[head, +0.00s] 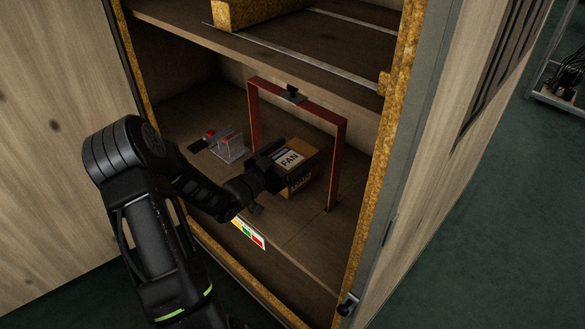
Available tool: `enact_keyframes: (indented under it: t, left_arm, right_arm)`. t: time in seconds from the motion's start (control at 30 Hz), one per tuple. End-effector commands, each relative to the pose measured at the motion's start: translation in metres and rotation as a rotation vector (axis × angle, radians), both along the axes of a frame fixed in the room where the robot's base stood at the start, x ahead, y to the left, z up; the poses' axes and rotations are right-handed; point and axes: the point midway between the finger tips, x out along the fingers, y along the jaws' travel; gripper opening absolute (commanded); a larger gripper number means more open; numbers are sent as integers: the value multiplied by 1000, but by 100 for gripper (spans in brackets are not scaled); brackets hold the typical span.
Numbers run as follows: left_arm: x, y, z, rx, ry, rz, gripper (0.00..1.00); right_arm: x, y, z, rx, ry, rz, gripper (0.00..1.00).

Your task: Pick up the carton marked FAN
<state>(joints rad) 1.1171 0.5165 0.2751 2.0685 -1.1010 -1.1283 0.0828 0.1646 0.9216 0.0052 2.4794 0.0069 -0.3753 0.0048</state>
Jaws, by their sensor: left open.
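My left arm reaches in from the left, and my left gripper (277,172) is at the carton's left side. The gripper is open, and its dark fingers hide part of the carton's near left side. I cannot tell whether the fingers touch the carton. My right gripper is not in view.
A small grey device with a red top (229,145) stands on the shelf left of the carton. The red frame's posts stand close around the carton. An upper shelf (300,45) hangs above. A coloured label (249,234) is on the shelf's front edge.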

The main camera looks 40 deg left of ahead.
Motion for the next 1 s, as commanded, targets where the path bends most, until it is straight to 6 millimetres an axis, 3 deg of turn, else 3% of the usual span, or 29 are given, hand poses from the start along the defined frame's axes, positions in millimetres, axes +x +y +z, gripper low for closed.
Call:
enact_keyframes:
  t: [0.33,1.0]
  left_arm:
    - [0,0,0,0,0,0,99]
    - [0,0,0,0,0,0,44]
  right_arm:
    - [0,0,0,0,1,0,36]
    - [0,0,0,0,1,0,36]
